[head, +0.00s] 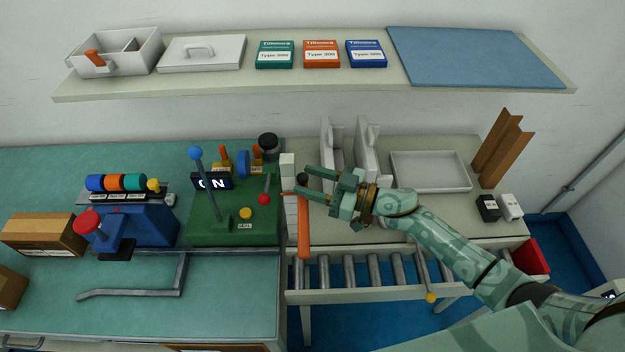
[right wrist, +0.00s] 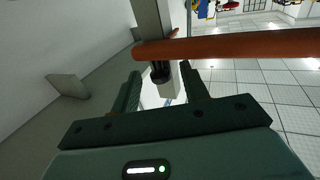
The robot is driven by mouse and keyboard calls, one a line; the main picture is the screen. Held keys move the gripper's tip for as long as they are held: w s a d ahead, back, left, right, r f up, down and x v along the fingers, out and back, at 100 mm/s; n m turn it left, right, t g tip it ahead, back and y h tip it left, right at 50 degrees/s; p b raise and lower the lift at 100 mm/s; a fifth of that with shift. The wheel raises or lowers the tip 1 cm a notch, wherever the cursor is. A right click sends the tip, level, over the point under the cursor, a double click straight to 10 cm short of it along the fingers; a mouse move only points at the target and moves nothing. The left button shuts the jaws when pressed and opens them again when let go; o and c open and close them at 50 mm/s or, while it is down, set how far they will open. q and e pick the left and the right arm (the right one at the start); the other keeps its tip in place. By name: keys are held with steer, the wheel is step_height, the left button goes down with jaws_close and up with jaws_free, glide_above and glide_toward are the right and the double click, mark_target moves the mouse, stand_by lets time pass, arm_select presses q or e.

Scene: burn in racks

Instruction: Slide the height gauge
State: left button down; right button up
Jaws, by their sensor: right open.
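The height gauge has a pale upright post (head: 290,205) at the right edge of the green bench, with an orange bar (head: 304,235) and a small black knob (head: 303,179). My right gripper (head: 306,181) comes in from the right, with its fingers open on either side of the knob. In the right wrist view the orange bar (right wrist: 235,46) crosses in front of the post (right wrist: 152,18). The black knob (right wrist: 160,73) sits between the open fingertips (right wrist: 160,82); contact cannot be told. My left gripper is not in view.
A green control box (head: 235,232) with levers stands left of the gauge. White upright holders (head: 368,150) and a tray (head: 430,172) stand behind my right gripper. A roller conveyor (head: 375,272) runs below it. A shelf (head: 330,83) spans the wall.

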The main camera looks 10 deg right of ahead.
jaws_close()
step_height(320, 180, down, 9)
steer(key=b, duration=0.6)
steer(key=shift+f, duration=0.15)
jaws_free()
steer(key=v, duration=1.6)
steer(key=shift+d, duration=0.2)
